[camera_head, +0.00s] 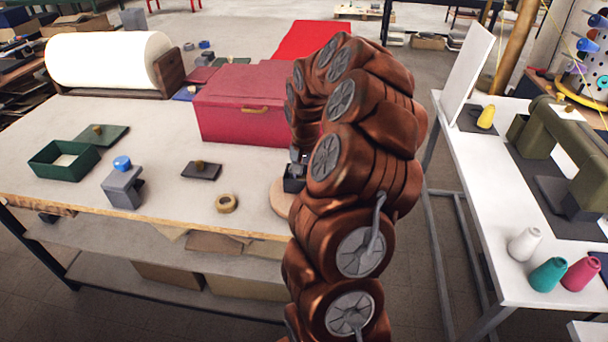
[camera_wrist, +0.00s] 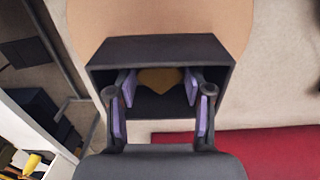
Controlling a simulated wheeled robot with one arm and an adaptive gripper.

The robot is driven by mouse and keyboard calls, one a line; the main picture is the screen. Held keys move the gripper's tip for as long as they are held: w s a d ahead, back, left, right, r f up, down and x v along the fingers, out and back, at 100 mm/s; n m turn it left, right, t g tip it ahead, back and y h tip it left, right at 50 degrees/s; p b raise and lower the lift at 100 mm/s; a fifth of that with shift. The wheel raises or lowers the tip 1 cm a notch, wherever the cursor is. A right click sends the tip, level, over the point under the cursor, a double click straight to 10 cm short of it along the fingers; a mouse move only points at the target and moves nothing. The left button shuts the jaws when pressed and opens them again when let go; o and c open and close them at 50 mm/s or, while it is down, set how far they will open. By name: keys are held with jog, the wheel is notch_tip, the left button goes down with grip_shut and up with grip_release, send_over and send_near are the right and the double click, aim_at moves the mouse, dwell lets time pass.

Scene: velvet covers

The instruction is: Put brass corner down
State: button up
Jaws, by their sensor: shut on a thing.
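The brass corner (camera_wrist: 160,79) shows as a dull gold piece in the wrist view, between the purple pads of my gripper (camera_wrist: 160,90). The gripper is shut on it. The fingers reach into the outline of a small dark open box (camera_wrist: 205,50), and the piece shows inside that outline. I cannot tell whether it touches the box's floor. In the head view the box (camera_head: 291,185) is partly hidden by my arm, which also hides the brass corner. The box stands on a round wooden board (camera_head: 279,199) at the table's right end.
A red case (camera_head: 240,110) with a brass handle stands close behind.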

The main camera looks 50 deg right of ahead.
jog(key=shift+f, duration=0.15)
jog(key=o, duration=0.7)
